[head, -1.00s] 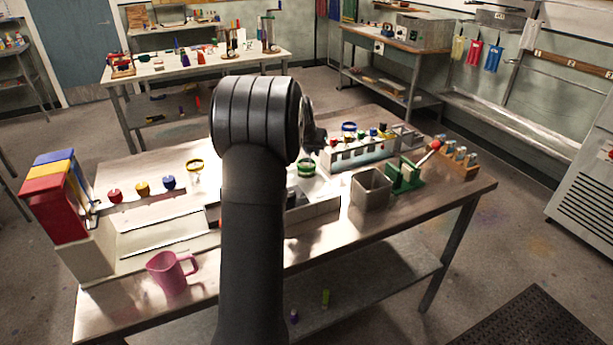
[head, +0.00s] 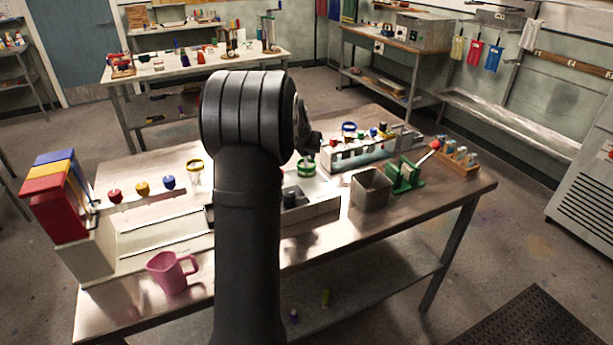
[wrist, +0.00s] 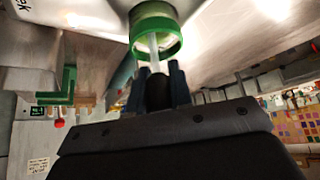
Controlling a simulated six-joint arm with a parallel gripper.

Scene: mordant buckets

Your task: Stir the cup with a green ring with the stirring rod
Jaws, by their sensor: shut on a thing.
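The cup with a green ring (head: 306,168) stands on the table just right of my arm in the head view, its upper part close to my gripper (head: 312,146). In the wrist view the green ring (wrist: 152,22) fills the top centre. My gripper (wrist: 158,80) is shut on the stirring rod (wrist: 153,47), a pale thin rod. It runs from between the fingers into the round opening of the cup. The wrist view does not show clearly how deep its tip is. My arm hides part of the table in the head view.
A cup with a yellow ring (head: 195,167) stands left, a cup with a blue ring (head: 349,128) behind the vial rack (head: 358,155). A grey square bin (head: 371,190) and green holder (head: 404,177) stand right. A pink jug (head: 171,273) stands front left.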

